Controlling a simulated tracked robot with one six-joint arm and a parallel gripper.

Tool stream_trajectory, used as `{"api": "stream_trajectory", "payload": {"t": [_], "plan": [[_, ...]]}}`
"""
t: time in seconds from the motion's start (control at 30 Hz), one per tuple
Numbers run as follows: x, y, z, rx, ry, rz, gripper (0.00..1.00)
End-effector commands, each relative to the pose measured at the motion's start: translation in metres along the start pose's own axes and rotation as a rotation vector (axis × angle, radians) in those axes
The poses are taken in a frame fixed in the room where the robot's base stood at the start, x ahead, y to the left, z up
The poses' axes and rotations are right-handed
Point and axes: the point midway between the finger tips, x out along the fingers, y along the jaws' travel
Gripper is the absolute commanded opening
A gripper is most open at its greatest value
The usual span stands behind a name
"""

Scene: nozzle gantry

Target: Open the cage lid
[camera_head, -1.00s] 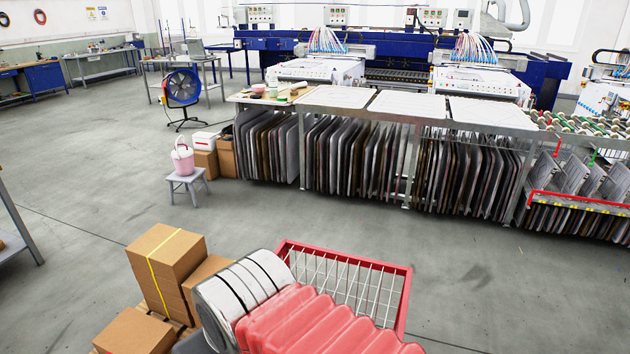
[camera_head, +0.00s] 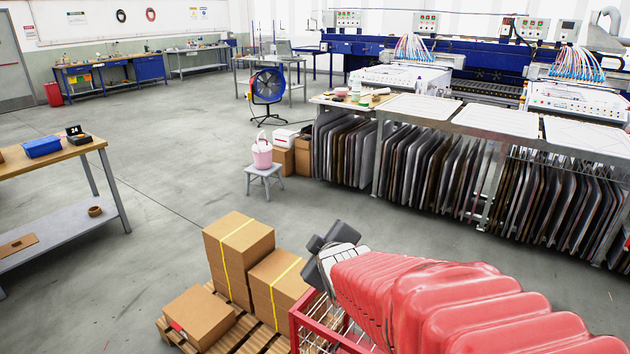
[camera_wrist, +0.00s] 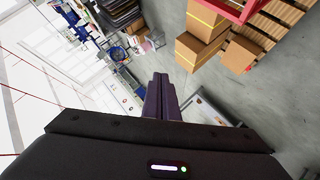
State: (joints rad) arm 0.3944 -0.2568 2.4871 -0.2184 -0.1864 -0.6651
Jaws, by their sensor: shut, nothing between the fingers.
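The cage, red-framed with pale wire mesh, stands at the bottom middle of the head view (camera_head: 302,326). My red-sleeved arm hides most of it, and its lid cannot be made out. A bit of red frame also shows at the top right of the wrist view (camera_wrist: 232,9).
A wooden pallet (camera_head: 212,329) with several strapped cardboard boxes (camera_head: 240,250) stands left of the cage. A workbench (camera_head: 65,153) stands left, a long panel rack (camera_head: 480,120) right. The grey floor between is open.

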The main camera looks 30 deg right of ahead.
Motion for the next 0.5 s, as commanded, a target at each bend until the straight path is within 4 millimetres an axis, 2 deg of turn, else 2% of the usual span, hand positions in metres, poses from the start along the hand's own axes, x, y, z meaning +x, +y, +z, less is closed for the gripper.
{"api": "stream_trajectory", "payload": {"t": [0.03,0.2,0.5], "plan": [[0.010,0.010,0.009,-0.033,0.005,0.035,0.00],[0.034,0.042,0.029,-0.186,0.045,0.163,0.00],[0.054,0.090,0.073,-0.456,0.073,0.399,0.00]]}}
